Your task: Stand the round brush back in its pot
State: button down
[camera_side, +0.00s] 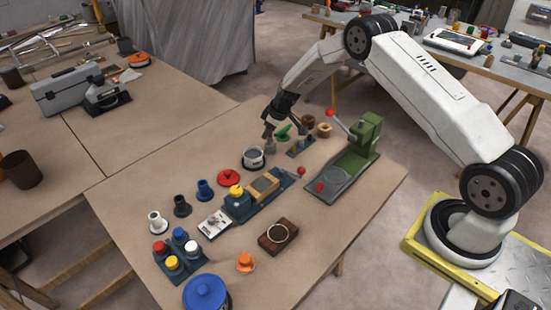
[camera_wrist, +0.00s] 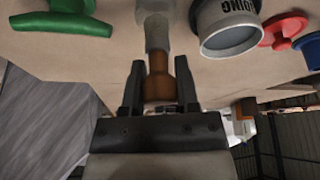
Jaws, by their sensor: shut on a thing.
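My gripper (camera_wrist: 158,82) is shut on the round brush (camera_wrist: 159,64), its jaws either side of the brown handle. The brush's grey collar and pale end point away from the jaws in the wrist view. In the side view my gripper (camera_side: 268,134) hangs near the table's far edge, and the brush is too small to make out clearly. A white pot with dark lettering (camera_wrist: 224,18) is to the right of the brush in the wrist view, apart from it. What looks like the same pot (camera_side: 253,160) stands just below my gripper in the side view.
A green cleat-shaped piece (camera_side: 283,132) is close to my gripper. A red disc-shaped piece (camera_side: 228,178) and a blue vise-like tool (camera_side: 240,204) stand nearer the front. A green press (camera_side: 362,140) with a red-knobbed lever stands right. Bare table lies left of the pot.

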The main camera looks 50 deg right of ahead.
jog(key=shift+f, duration=0.85)
jog(key=shift+f, duration=0.65)
dwell(1.2)
jog(key=c, duration=0.6)
grip_release()
jog(key=shift+r, duration=0.15)
jog(key=shift+v, duration=5.4)
